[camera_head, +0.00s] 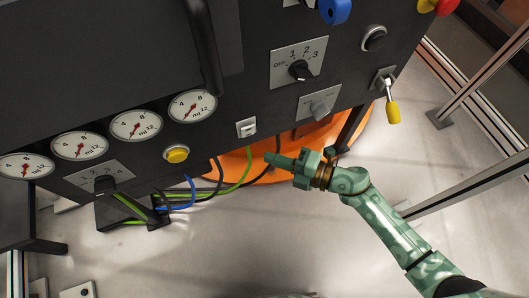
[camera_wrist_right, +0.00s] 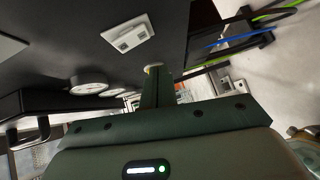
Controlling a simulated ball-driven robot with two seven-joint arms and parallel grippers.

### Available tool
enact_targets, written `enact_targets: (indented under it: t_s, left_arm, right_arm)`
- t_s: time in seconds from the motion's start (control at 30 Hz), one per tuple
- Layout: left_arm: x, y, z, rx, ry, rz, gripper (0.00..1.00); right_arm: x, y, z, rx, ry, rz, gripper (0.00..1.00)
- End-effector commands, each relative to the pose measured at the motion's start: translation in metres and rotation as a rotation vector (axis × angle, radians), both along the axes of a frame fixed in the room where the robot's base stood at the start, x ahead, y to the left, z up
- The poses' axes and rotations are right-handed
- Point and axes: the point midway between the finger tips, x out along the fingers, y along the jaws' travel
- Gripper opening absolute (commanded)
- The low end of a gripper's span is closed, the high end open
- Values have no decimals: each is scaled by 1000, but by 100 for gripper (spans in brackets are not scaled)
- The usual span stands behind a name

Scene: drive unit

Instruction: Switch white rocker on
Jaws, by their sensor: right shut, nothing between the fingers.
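The white rocker (camera_head: 246,127) is a small pale switch on the lower part of the dark panel, right of the yellow push button. It also shows in the right wrist view (camera_wrist_right: 131,36), at the upper middle. Which way it is tipped is too small to tell. My right gripper (camera_head: 268,157) is shut and empty, its fingers pointing left, below and slightly right of the rocker in the head view. In the right wrist view the shut fingers (camera_wrist_right: 156,82) are apart from the rocker, which appears above and left of them. My left gripper is not in view.
The yellow button (camera_head: 177,153) and round gauges (camera_head: 136,125) lie left of the rocker. Cables (camera_head: 187,207) hang below the panel.

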Motion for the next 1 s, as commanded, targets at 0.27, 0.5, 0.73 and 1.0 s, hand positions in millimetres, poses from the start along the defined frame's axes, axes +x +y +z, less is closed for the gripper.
enact_targets:
  t_s: [0.27, 0.5, 0.73, 1.0]
  left_arm:
    - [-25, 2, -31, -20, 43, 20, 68]
    - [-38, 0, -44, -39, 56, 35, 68]
    - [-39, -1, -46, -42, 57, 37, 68]
    - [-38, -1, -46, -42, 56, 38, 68]
  right_arm:
    - [-23, -45, -4, -2, 0, 1, 0]
    - [-34, -67, -8, 0, 0, 1, 0]
    - [-35, -69, -9, 1, 0, 2, 0]
    - [-35, -69, -9, 1, 0, 2, 0]
